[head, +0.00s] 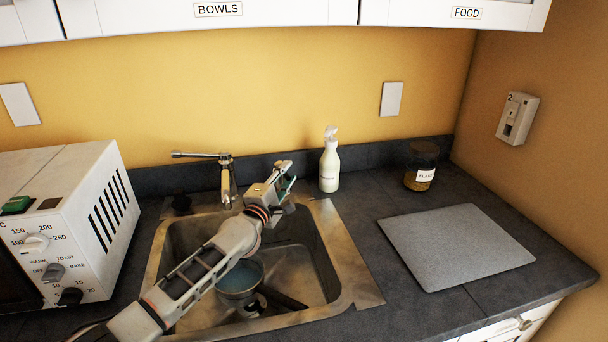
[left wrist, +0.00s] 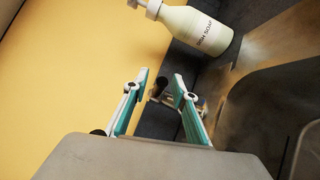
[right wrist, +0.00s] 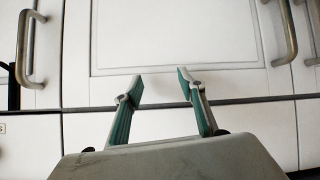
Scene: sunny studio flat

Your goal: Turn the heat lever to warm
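The tap (head: 227,180) stands behind the sink, with its thin lever (head: 195,155) pointing left. The white oven (head: 75,215) at the left carries a grey selector knob (head: 54,272) with the words WARM, OFF, TOAST and BAKE around it; its exact setting is too small to tell. My left gripper (head: 285,180) is over the back of the sink, just right of the tap and apart from it. Its fingers (left wrist: 161,80) are open with nothing gripped. My right gripper (right wrist: 160,76) is open and empty in front of white cabinet fronts and is outside the head view.
The sink (head: 355,285) holds a pan (head: 240,277) below my left arm. A soap bottle (head: 329,165) stands close behind my left gripper. Wall cabinets (head: 300,12) hang above.

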